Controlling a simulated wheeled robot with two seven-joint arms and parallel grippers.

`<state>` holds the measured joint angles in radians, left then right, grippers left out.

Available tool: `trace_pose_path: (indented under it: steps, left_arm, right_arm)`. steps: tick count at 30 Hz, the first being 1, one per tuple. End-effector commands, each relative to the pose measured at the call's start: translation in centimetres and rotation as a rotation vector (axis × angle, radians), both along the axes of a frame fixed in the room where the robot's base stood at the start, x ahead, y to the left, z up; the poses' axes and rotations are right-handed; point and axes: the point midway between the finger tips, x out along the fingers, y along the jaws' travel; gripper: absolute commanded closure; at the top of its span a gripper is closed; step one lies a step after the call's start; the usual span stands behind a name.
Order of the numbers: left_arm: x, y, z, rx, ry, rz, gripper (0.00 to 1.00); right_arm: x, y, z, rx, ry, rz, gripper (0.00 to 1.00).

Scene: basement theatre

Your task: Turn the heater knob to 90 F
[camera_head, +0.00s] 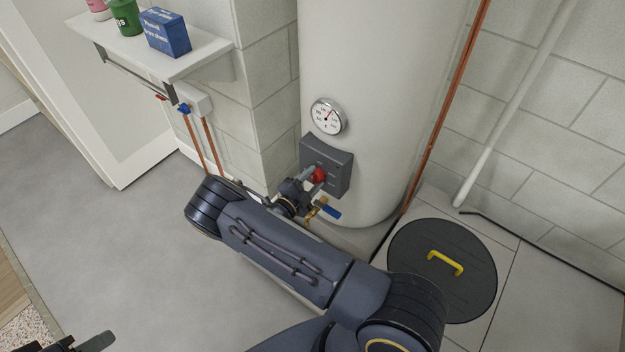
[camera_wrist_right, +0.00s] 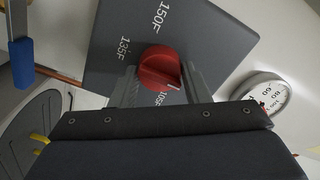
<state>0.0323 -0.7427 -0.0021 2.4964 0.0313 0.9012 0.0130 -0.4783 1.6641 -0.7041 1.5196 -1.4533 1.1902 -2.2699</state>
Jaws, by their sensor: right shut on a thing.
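The heater knob (camera_head: 319,174) is red and sits on a dark grey control box (camera_head: 341,160) low on the white heater tank (camera_head: 370,70). My right gripper (camera_head: 312,177) is shut on the knob, one finger on each side. In the right wrist view the red knob (camera_wrist_right: 160,66) shows between the fingers, its white mark toward the lower right, near the 105F label. 150F and 135F labels also show on the box (camera_wrist_right: 200,35); any 90F label is hidden. Part of my left gripper (camera_head: 88,342) shows at the bottom left; its jaw state is unclear.
A round gauge (camera_head: 327,117) with a red needle is above the box. A blue-handled valve (camera_head: 331,211) hangs just below it. A copper pipe (camera_head: 440,120) runs along the right. A shelf (camera_head: 205,52) holds containers. A dark floor cover (camera_head: 420,255) has a yellow handle.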

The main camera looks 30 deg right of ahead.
Motion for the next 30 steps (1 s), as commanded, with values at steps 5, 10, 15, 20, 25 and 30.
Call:
trace_pose_path:
  steps: [5, 10, 15, 20, 25, 30]
  left_arm:
    - [0.0, 0.0, 0.0, 0.000, 0.000, 0.000, 0.64]
    - [0.0, 0.0, 0.0, 0.000, 0.000, 0.000, 0.64]
    - [0.0, 0.0, 0.0, 0.000, 0.000, 0.000, 0.64]
    - [0.0, 0.0, 0.0, 0.000, 0.000, 0.000, 0.64]
    - [0.0, 0.0, 0.1, 0.000, 0.000, 0.000, 0.64]
    - [0.0, 0.0, 0.6, 0.000, 0.000, 0.000, 0.64]
  right_arm:
    - [-0.1, 0.0, -0.1, 0.001, 0.004, 0.000, 0.80]
    - [-0.1, 0.0, -0.1, 0.001, 0.004, 0.000, 0.54]
    - [0.0, 0.0, -0.1, 0.001, 0.001, 0.000, 0.36]
    - [0.0, 0.0, 0.0, 0.000, 0.001, 0.001, 0.36]
    - [-0.2, 0.7, 0.0, 0.001, 0.000, 0.003, 0.36]
    - [-1.3, 3.2, 0.1, 0.001, 0.001, 0.004, 0.36]
